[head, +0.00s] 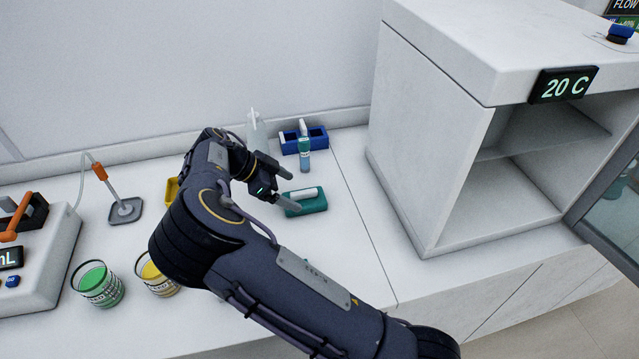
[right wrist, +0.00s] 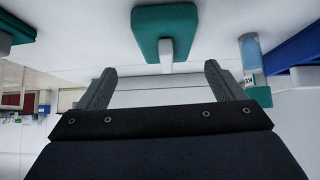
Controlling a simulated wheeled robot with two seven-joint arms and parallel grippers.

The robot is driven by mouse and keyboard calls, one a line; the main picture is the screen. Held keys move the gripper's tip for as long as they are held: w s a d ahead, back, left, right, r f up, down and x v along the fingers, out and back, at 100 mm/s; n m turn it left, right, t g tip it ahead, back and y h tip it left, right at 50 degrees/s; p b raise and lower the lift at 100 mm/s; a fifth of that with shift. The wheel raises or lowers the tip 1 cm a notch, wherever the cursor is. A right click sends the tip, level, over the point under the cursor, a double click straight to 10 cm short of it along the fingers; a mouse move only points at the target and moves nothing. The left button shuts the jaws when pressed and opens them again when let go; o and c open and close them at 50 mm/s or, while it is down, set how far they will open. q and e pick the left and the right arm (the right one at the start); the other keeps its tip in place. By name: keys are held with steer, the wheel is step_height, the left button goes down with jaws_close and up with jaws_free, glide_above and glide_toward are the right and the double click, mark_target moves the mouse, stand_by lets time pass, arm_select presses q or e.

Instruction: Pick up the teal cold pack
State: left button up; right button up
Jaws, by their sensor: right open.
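The teal cold pack (head: 314,204) lies on the white bench in the head view, a flat block with a pale bar on top. In the right wrist view the teal block (right wrist: 148,28) shows at top centre, just beyond the fingertips, its pale bar pointing toward the gap. My right gripper (head: 289,190) is at the pack's left side with its fingers apart. In the right wrist view the gripper (right wrist: 160,80) is open and nothing sits between its fingers. Whether a finger touches the pack is unclear. My left gripper is not in view.
A teal-banded vial (head: 304,152) and a blue rack (head: 318,137) stand behind the pack, with a clear bottle (head: 256,128) to their left. Green (head: 98,285) and yellow (head: 152,276) tubs stand at front left. A white cabinet (head: 440,130) rises at right.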

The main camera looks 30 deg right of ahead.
mark_target(301, 192)
steer(key=shift+w+d+r, duration=0.1)
steer(key=shift+w, duration=0.15)
steer(key=shift+d, duration=0.1)
steer(key=p+x, duration=0.2)
steer(key=x, duration=0.4)
steer(key=shift+d+p, duration=0.3)
steer(key=shift+p, duration=0.05)
steer(key=shift+d+f, duration=0.25)
steer(key=shift+f, duration=0.2)
steer(key=c, duration=1.2)
